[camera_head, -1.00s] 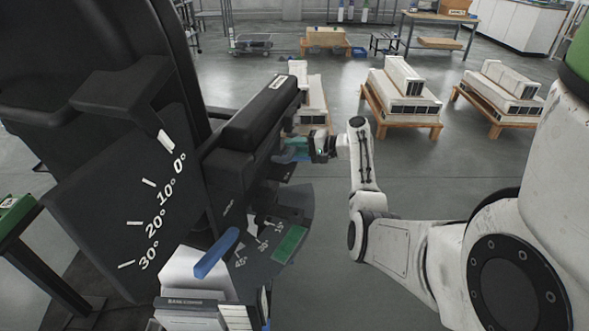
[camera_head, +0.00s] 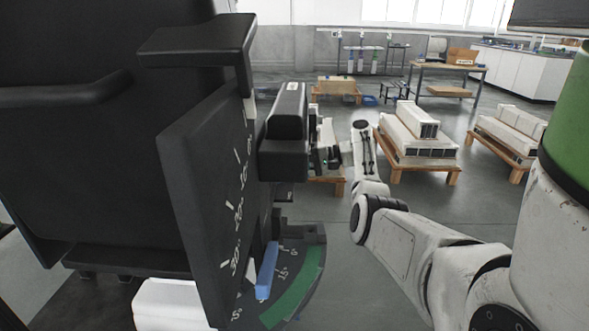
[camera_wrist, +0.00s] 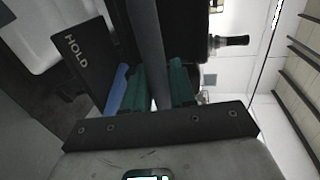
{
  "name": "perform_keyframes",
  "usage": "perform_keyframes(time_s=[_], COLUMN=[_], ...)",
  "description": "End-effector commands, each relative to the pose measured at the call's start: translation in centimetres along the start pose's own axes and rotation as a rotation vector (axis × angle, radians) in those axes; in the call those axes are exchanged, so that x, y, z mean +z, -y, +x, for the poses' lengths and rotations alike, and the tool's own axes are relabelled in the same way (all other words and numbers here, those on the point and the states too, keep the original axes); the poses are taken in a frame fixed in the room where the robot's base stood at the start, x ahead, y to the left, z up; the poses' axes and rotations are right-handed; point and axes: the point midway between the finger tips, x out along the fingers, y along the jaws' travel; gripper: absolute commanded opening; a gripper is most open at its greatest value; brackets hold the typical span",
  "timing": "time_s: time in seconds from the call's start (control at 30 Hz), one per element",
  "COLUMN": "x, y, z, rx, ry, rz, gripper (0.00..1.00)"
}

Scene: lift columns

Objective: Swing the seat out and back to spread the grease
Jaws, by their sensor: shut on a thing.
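The large black seat (camera_head: 100,140) fills the left of the head view. Its side plate (camera_head: 215,195) carries an angle scale. A black armrest-like block (camera_head: 284,135) stands to its right. A blue piece (camera_wrist: 117,90) lies beside the left finger. A blue pointer (camera_head: 267,270) stands over the floor-level scale with a green band (camera_head: 297,290).
A black plate marked HOLD (camera_wrist: 85,65) is close to the fingers in the wrist view. Pallets with pale blocks (camera_head: 418,140) stand behind my arm, with another at far right (camera_head: 510,135). A workbench (camera_head: 450,66) is at the back.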

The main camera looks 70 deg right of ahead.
Motion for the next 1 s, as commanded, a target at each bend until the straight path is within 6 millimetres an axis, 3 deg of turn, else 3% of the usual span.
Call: perform_keyframes(time_s=[0.47, 0.5, 0.67, 1.0], x=[-0.23, -0.23, -0.18, -0.16], y=[0.17, 0.17, 0.13, 0.13], z=[0.19, 0.2, 0.17, -0.38], rx=[0.001, 0.001, 0.001, 0.0], ry=[-0.002, -0.002, 0.0, 0.001], rz=[-0.005, -0.006, -0.005, -0.003], gripper=[0.0, 0.28, 0.43, 0.45])
